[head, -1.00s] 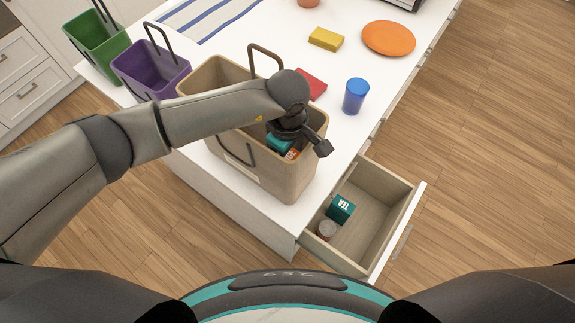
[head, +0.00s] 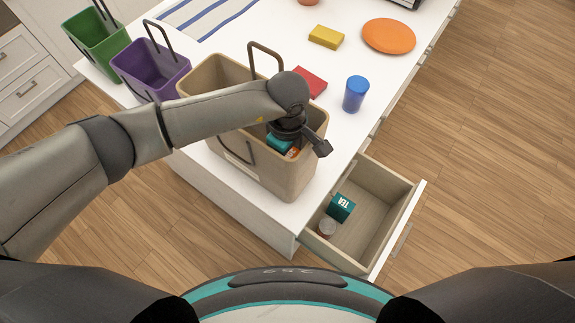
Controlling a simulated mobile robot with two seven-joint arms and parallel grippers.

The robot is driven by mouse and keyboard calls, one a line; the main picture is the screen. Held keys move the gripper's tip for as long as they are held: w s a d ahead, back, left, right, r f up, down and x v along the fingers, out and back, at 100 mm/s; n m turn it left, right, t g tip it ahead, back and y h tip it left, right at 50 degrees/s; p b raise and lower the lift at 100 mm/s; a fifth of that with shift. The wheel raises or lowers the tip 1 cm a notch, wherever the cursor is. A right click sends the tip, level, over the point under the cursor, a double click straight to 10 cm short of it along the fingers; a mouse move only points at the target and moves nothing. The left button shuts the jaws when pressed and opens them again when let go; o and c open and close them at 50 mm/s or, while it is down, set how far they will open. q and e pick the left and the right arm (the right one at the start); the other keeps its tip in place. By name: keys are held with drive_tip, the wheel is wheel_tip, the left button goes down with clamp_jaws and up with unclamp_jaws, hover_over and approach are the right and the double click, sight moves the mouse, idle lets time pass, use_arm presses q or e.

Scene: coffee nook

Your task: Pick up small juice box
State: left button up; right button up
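My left arm reaches in from the left, and its gripper (head: 305,138) is over the right end of a beige basket (head: 272,178). One dark finger shows near the rim; the other is hidden, so its opening cannot be told. Inside the basket, just below the gripper, are a teal item (head: 279,143) and a small orange-and-white item (head: 292,153). Both are mostly covered by the gripper and the basket wall. I cannot tell which, if either, is the small juice box, or whether the gripper touches them. My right gripper is not in view.
An open drawer (head: 382,222) holds a teal tea box (head: 340,207) and a small round container (head: 327,227). A blue cup (head: 355,94), red block (head: 310,82), yellow block (head: 326,37) and orange plate (head: 389,36) are on the white counter. Purple (head: 150,75) and green (head: 96,37) baskets stand left.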

use_arm(q)
clamp_jaws()
drive_tip(key=shift+r, duration=0.15)
